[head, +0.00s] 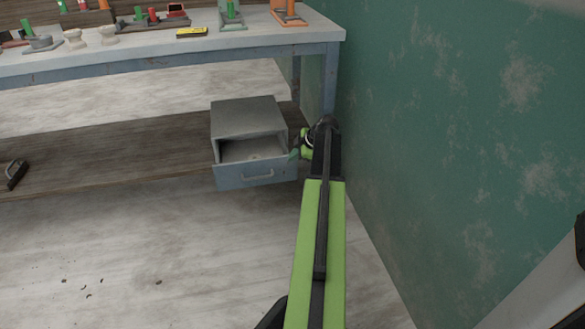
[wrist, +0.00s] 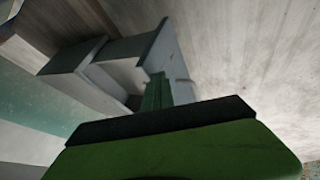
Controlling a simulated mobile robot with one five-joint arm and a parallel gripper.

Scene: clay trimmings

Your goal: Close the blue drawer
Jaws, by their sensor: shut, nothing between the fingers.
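The blue drawer (head: 256,175) is pulled out of a small grey cabinet (head: 247,117) on the low wooden shelf under the bench. Its front has a handle, and I can see into its open top. The drawer (wrist: 174,58) and cabinet (wrist: 72,58) also show tilted in the wrist view. My gripper (head: 295,153) is shut and empty, beside the right end of the drawer front. Its green fingers (wrist: 157,92) overlap the drawer in the wrist view. I cannot tell whether they touch it.
A green wall (head: 440,110) stands close on the right of my arm. The bench (head: 270,38) with small tools and parts is above the cabinet, its leg just behind. A dark-handled tool (head: 14,174) lies on the shelf (head: 110,155) at left. The floor in front is mostly clear, with small dark scraps (head: 85,290).

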